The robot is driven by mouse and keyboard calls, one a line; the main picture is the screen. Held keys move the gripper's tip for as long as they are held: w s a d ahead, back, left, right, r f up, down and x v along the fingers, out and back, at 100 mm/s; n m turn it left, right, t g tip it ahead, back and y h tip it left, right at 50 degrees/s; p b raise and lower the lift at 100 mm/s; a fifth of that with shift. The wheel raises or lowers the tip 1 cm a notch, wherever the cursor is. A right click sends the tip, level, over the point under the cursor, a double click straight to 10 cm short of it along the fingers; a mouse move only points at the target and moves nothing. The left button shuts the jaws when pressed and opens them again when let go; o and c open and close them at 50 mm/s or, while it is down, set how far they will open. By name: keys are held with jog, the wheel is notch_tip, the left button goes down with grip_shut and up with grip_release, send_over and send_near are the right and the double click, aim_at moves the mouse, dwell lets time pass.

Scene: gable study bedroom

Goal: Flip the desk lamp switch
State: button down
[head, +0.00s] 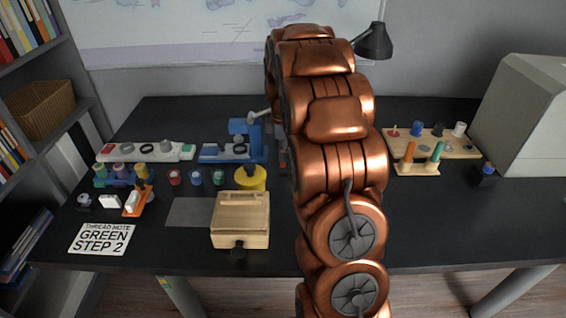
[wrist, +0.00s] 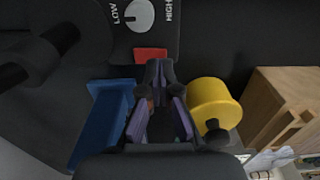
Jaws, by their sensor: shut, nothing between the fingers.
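The desk lamp's black shade (head: 374,42) shows at the top of the head view. The rest of the lamp is hidden behind my arm there. In the wrist view a dark panel (wrist: 118,42) carries a grey dial (wrist: 139,15) between the words LOW and HIGH. A red rectangular switch (wrist: 150,54) sits below the dial. My gripper (wrist: 158,72) is shut and empty, its tips close below the red switch. I cannot tell whether they touch it. The gripper is hidden in the head view.
Beside my gripper in the wrist view are a blue stand (wrist: 103,120) on the left and a yellow cylinder (wrist: 212,103) on the right. A wooden box (head: 240,220) stands at the desk's front. A peg rack (head: 455,147) and pale cabinet (head: 525,120) stand right.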

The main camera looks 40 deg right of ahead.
aim_at(283, 165)
jog(key=shift+f+b, duration=0.3)
jog(key=shift+f, duration=0.85)
dwell(0.9)
jog(key=shift+r+p, duration=0.95)
jog(key=shift+r, duration=2.55)
